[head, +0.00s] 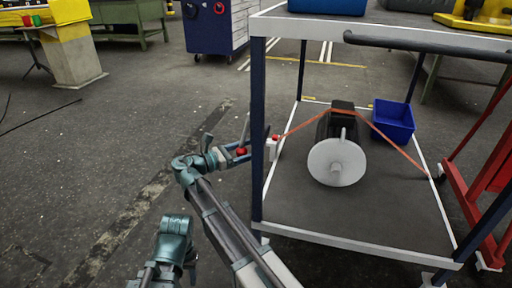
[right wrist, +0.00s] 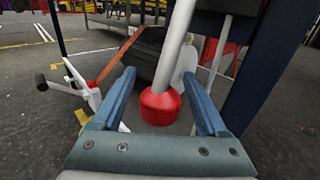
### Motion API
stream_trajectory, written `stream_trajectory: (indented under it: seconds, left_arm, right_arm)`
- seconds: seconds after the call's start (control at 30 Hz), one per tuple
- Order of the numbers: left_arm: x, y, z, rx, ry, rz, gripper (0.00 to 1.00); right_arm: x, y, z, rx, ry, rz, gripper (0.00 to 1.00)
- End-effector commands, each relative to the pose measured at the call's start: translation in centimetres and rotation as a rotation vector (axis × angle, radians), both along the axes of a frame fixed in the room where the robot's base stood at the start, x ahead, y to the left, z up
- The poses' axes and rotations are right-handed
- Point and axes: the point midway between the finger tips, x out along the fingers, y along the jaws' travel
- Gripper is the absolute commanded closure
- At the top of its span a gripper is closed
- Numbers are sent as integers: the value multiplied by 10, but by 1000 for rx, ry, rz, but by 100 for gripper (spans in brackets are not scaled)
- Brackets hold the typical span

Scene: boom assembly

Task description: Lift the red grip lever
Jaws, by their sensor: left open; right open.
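The red grip lever is a white rod with a red grip (right wrist: 160,105) at its lower end, in the right wrist view. In the head view the red grip (head: 241,151) is small, just left of the cart's dark blue post. My right gripper (right wrist: 165,95) is open, its blue fingers on either side of the red grip with a gap on each side. It also shows in the head view (head: 236,156). My left arm shows at the lower left of the head view, its fingers hard to make out.
The cart's blue post (head: 258,135) stands right beside the gripper. On its lower shelf (head: 385,210) are a black drum with a white disc (head: 338,162), an orange strap (head: 398,147) and a blue bin (head: 394,120). A red frame (head: 485,190) stands at right.

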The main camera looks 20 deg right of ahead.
Motion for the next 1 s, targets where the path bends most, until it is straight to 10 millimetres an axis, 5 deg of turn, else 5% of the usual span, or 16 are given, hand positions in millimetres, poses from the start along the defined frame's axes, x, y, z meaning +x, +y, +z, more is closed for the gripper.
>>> stream_trajectory:
  seconds: [0.1, 0.53, 1.0]
  left_arm:
    - [0, 0, 0, 0, 0, 0, 50]
    - [0, 0, 0, 0, 0, 0, 50]
    - [0, 0, 0, 0, 0, 0, 50]
  right_arm:
    - [0, 0, 0, 0, 0, 0, 24]
    - [0, 0, 0, 0, 0, 0, 100]
    - [0, 0, 0, 0, 0, 0, 100]
